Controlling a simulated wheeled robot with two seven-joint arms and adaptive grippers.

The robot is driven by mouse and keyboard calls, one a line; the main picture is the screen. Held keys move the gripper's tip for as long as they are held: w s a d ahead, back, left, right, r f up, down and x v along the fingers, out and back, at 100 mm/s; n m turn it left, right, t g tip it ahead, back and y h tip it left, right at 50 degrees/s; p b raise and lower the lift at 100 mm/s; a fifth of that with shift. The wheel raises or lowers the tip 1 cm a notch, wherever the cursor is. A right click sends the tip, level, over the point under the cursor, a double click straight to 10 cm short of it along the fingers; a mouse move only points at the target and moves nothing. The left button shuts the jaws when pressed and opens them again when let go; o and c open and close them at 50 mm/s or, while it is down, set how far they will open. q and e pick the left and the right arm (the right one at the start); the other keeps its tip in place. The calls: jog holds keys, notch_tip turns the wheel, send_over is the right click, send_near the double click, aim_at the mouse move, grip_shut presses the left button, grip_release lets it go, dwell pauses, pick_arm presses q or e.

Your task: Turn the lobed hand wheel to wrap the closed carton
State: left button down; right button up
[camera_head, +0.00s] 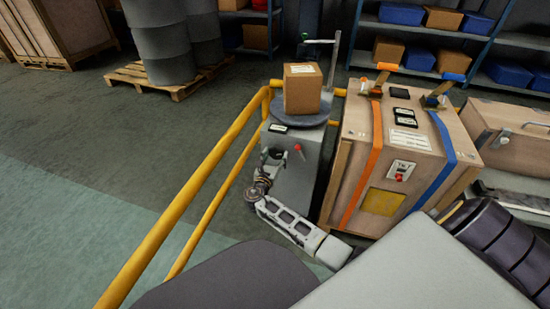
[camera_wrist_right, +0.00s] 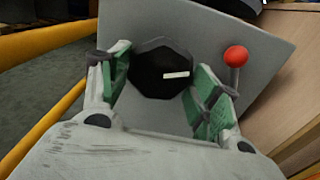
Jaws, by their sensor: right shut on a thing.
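The closed brown carton (camera_head: 303,92) stands upright on a round grey turntable (camera_head: 290,118) on top of a grey machine (camera_head: 308,175). In the right wrist view, the black lobed hand wheel (camera_wrist_right: 162,68), with a small white mark, lies between the green-padded fingers of my right gripper (camera_wrist_right: 160,88). These fingers are shut on the wheel, in front of the grey panel (camera_wrist_right: 255,28). In the head view, my right gripper (camera_head: 279,155) is at the machine's front left side, and the wheel is mostly hidden there. My left gripper is out of view.
A lever with a red ball knob (camera_wrist_right: 236,56) stands close to the right finger. A yellow rail (camera_head: 190,195) runs along the left of the machine. A large wooden crate (camera_head: 350,150) with orange and blue straps stands close on the right. Open floor lies beyond the rail.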

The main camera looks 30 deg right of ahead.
jog(key=shift+m, duration=2.4)
jog(key=shift+w+a+m+b, duration=0.1)
jog(key=shift+m+b, duration=0.35)
jog(key=shift+m, duration=0.75)
jog(key=shift+m+b, duration=0.45)
jog(key=shift+m, duration=0.75)
jog(key=shift+m+b, duration=0.45)
jog(key=shift+m, duration=0.65)
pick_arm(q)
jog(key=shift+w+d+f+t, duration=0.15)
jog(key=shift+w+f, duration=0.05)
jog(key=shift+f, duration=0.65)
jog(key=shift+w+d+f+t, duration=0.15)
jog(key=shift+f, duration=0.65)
pick_arm(e)
jog(key=shift+r+m, duration=0.1)
jog(key=shift+m, duration=0.5)
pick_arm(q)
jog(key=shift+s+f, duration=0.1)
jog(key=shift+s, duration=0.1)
